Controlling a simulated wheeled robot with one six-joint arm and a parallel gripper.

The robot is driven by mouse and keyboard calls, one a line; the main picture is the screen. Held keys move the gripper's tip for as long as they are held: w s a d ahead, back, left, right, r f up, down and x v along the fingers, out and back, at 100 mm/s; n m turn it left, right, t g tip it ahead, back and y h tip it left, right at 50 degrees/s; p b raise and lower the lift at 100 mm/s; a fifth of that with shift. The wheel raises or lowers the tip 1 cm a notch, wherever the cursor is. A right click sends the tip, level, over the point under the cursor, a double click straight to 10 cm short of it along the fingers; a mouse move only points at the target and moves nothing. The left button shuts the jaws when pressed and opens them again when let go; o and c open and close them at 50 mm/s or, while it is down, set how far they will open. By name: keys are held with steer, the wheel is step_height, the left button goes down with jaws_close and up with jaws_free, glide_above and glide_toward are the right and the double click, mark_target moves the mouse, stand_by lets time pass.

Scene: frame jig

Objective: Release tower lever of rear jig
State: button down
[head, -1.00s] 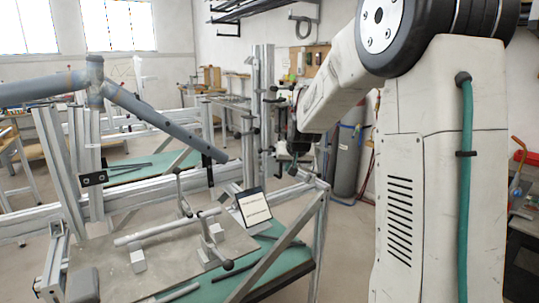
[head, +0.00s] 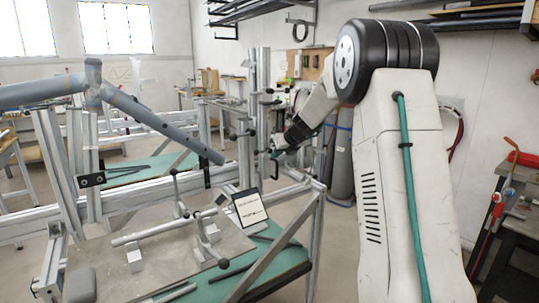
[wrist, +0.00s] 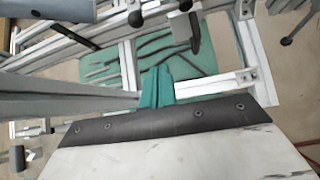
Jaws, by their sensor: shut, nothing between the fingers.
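The jig's tower (head: 262,120) is a pair of upright aluminium posts in the middle of the head view. Small black-knobbed levers and clamps (head: 270,91) sit on its right side; I cannot tell which is the tower lever or how it is set. My gripper (head: 277,153) is beside the tower's right side, at about mid-height; whether it touches anything is unclear. In the wrist view my gripper (wrist: 156,86) shows its teal fingers shut together and empty. A broad grey bar lies left of the fingers. Black knobs (wrist: 135,18) show beyond them.
A blue-grey frame tube (head: 150,120) slopes down towards the tower from the left. A tilted tablet (head: 249,207) stands below the tower. Rods and clamps lie over a grey plate (head: 90,255). A grey cylinder (head: 341,165) stands behind my arm. Open floor shows at right.

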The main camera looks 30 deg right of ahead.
mark_target(262, 152)
steer(key=w+f, duration=0.3)
steer(key=w, duration=0.5)
steer(key=shift+w+a, duration=0.15)
steer(key=shift+a, duration=0.2)
